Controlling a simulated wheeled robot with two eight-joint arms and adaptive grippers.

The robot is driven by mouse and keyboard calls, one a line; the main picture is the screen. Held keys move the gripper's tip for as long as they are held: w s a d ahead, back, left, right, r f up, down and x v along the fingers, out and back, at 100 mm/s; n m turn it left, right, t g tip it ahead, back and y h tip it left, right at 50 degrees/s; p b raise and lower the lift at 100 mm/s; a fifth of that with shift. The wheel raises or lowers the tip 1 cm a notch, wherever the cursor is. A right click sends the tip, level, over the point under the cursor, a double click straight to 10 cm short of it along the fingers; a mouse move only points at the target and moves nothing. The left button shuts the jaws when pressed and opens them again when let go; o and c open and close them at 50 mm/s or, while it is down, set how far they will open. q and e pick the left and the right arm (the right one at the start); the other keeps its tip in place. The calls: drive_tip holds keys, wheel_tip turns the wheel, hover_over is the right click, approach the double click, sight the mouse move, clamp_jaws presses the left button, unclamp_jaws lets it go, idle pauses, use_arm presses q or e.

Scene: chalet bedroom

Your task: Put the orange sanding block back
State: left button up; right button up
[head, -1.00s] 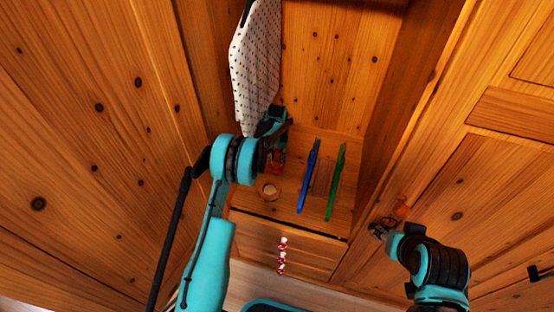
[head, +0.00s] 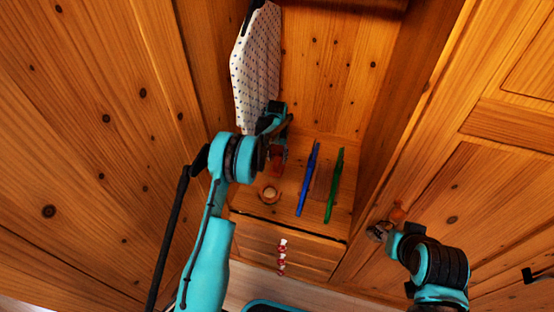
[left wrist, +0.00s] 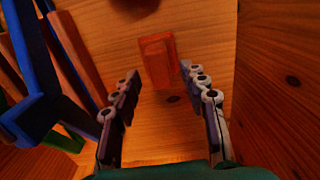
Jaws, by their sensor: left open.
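The orange sanding block (head: 276,166) stands on the wooden shelf floor (head: 287,208) inside the cabinet. In the left wrist view the block (left wrist: 158,60) shows ahead, in the gap between the fingers and just beyond their tips. My left gripper (head: 279,146) reaches into the cabinet over the block; in the left wrist view the gripper (left wrist: 160,76) is open and empty. The arm and gripper partly cover the block's far side in the head view. My right gripper (head: 380,232) is by an orange-brown knob (head: 397,213) on the cabinet door; its fingers are too small to judge.
A blue frame-like tool (head: 308,180) and a green one (head: 335,188) stand right of the block, with a brownish piece between them. A round tape-like roll (head: 269,194) lies in front of the block. A dotted ironing board (head: 256,70) leans at the left wall.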

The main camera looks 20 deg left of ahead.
sight(276, 160)
use_arm(q)
wheel_tip(276, 160, up, 5)
drive_tip(key=shift+a+r+p, duration=0.1)
drive_tip(key=shift+a+p, duration=0.05)
drive_tip(key=shift+p, duration=0.35)
drive_tip(key=s+d+r+t, duration=0.1)
drive_tip(key=s+r+t, duration=0.1)
drive_tip(key=s+r, duration=0.65)
drive_tip(key=s+d+r+t, duration=0.1)
drive_tip(key=s+r, duration=0.3)
drive_tip(key=r, duration=0.9)
drive_tip(key=s+r+t, duration=0.2)
drive_tip(key=s+r, duration=0.3)
drive_tip(key=s, duration=0.8)
drive_tip(key=s+d+f+t, duration=0.1)
drive_tip(key=s+f+t, duration=0.1)
drive_tip(key=s, duration=0.9)
drive_tip(key=shift+s+d+f, duration=0.2)
drive_tip(key=shift+s+f, duration=0.15)
drive_tip(key=shift+f, duration=0.55)
use_arm(e)
drive_tip(key=shift+r, duration=0.9)
